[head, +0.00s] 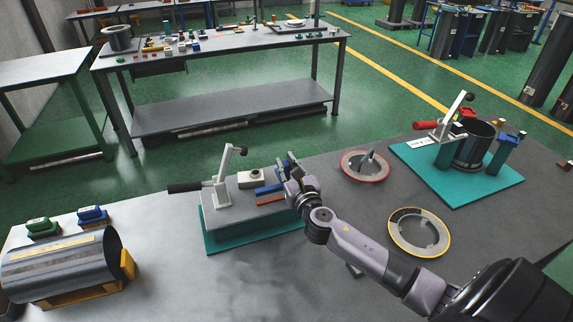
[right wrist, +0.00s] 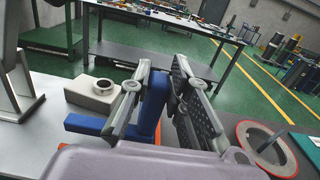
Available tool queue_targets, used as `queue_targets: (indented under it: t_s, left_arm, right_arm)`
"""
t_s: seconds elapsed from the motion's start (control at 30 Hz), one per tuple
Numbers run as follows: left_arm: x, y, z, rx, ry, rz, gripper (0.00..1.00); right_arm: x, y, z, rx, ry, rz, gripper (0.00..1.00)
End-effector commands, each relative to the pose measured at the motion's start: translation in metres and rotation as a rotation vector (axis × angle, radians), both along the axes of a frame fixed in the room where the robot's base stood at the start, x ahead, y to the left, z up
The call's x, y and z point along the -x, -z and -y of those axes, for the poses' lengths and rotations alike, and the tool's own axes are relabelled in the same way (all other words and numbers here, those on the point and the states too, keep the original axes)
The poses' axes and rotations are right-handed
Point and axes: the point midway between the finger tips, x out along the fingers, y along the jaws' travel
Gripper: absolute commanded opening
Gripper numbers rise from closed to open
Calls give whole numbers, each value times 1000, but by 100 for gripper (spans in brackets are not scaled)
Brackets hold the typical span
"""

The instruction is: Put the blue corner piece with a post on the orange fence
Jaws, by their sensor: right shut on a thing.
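My right gripper (head: 287,166) is over the right end of the fixture with the teal base on the near table. In the right wrist view its fingers (right wrist: 160,92) stand on both sides of the blue corner piece's upright post (right wrist: 154,103), and it is shut on that post. A blue bar (right wrist: 86,123) shows left of the post; it looks like the piece's foot. The orange fence (head: 270,200) is a low strip on the fixture plate, just in front of the blue part. An orange edge (right wrist: 158,131) shows beside the post. Contact between piece and fence cannot be told. My left gripper is not in view.
A toggle clamp (head: 222,183) and a pale block with a round hole (head: 250,179) stand left of the gripper. Flanged rings with red (head: 378,174) and yellow (head: 395,243) rims lie to the right.

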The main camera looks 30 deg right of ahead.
Motion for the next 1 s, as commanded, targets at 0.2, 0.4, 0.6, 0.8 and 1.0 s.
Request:
queue_targets:
  t_s: [0.2,0.4,0.6,0.8,1.0]
  left_arm:
    - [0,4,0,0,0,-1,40]
    - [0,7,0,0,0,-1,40]
    - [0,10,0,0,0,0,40]
    - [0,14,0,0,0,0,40]
    - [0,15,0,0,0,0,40]
  right_arm:
    - [0,4,0,0,0,2,0]
    - [0,8,0,0,0,2,0]
    - [0,12,0,0,0,2,0]
    - [0,16,0,0,0,2,0]
    - [0,18,0,0,0,2,0]
